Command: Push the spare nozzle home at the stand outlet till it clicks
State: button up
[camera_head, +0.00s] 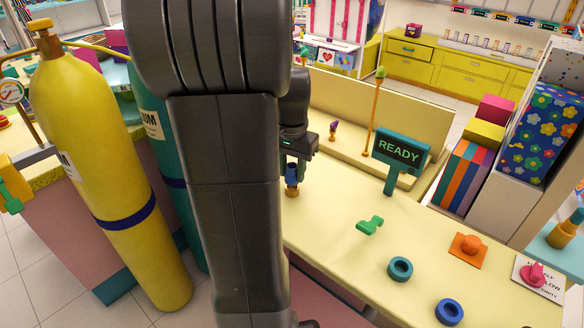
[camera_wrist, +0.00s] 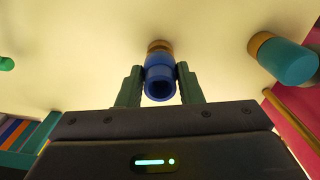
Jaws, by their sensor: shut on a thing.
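My gripper (camera_head: 292,163) is shut on a blue nozzle (camera_wrist: 160,78), one finger on each side in the wrist view. The nozzle's open round end faces the wrist camera. A brass-coloured ring (camera_wrist: 159,46) shows at its far end, against the cream surface. I cannot tell whether this ring belongs to the nozzle or to the outlet, or whether the nozzle is fully seated. In the head view the blue nozzle (camera_head: 292,176) stands nearly upright just above the cream counter (camera_head: 330,220). A teal sign (camera_head: 399,150) reading READY stands to its right.
A teal cylinder with a brass collar (camera_wrist: 285,58) is right of my gripper in the wrist view. On the counter lie a green piece (camera_head: 370,226), a teal ring (camera_head: 400,269), a blue ring (camera_head: 449,311) and an orange piece (camera_head: 467,246). A yellow gas cylinder (camera_head: 95,150) stands left.

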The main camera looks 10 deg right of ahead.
jog(key=shift+f+b, duration=0.5)
jog(key=shift+f, duration=0.3)
jog(key=o, duration=1.1)
notch_tip(320, 180, up, 8)
jog(key=p, duration=0.7)
jog(key=shift+f, duration=0.2)
notch_tip(320, 180, down, 8)
jog(key=b, duration=0.7)
jog(key=shift+r, duration=0.15)
